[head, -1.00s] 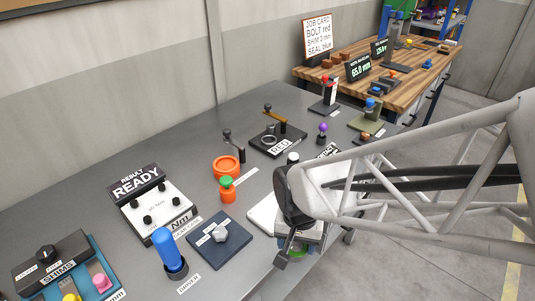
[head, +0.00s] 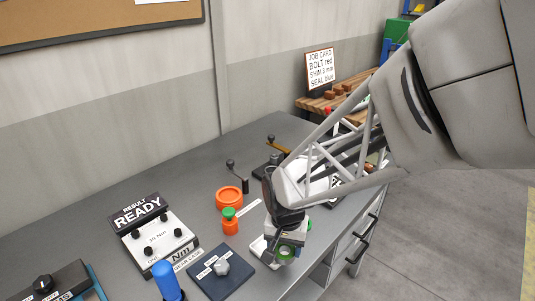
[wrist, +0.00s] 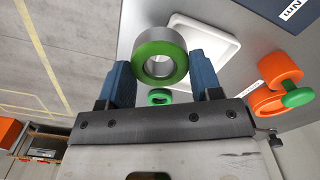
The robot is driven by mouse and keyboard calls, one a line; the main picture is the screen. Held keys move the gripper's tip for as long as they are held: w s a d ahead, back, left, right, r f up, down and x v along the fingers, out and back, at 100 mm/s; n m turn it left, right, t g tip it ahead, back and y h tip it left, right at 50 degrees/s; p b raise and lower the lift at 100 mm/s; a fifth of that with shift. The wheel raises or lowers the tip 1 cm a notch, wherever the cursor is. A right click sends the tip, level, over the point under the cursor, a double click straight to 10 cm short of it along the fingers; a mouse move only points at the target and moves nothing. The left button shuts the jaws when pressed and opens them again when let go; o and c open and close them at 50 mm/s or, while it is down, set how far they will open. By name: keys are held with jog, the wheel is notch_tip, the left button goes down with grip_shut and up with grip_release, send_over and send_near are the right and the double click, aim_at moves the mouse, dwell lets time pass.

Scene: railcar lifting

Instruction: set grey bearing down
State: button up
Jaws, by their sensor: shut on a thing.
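The grey bearing (wrist: 175,48), a thick ring with a green face, is between the two blue fingers of my gripper (wrist: 161,66) in the wrist view. My gripper is shut on it. In the head view my gripper (head: 287,252) is at the bench's front edge, beside the white tray (head: 257,246), and the green face of the bearing (head: 287,251) shows there. The tray (wrist: 222,42) lies behind the bearing in the wrist view. Whether the bearing touches anything below is unclear. A smaller green ring (wrist: 158,98) shows between the fingers, nearer the palm.
An orange cup with a green knob (head: 230,221) and an orange ring (head: 229,196) stand left of my gripper. A dark plate with a grey knob (head: 221,268), a blue-handled driver (head: 166,280) and the READY box (head: 155,231) stand farther left.

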jog(key=shift+w+a+f, duration=0.1)
jog(key=shift+w+a, duration=0.2)
jog(key=shift+w, duration=0.75)
jog(key=shift+w+a+f, duration=0.1)
jog(key=shift+w+a, duration=0.2)
jog(key=shift+w, duration=0.75)
jog(key=shift+w+a+f, duration=0.1)
jog(key=shift+w+a, duration=0.2)
jog(key=shift+w, duration=0.75)
jog(key=shift+f, duration=1.75)
jog(key=shift+f, duration=0.1)
jog(key=o, duration=0.8)
notch_tip(320, 180, up, 12)
jog(key=shift+r, duration=0.15)
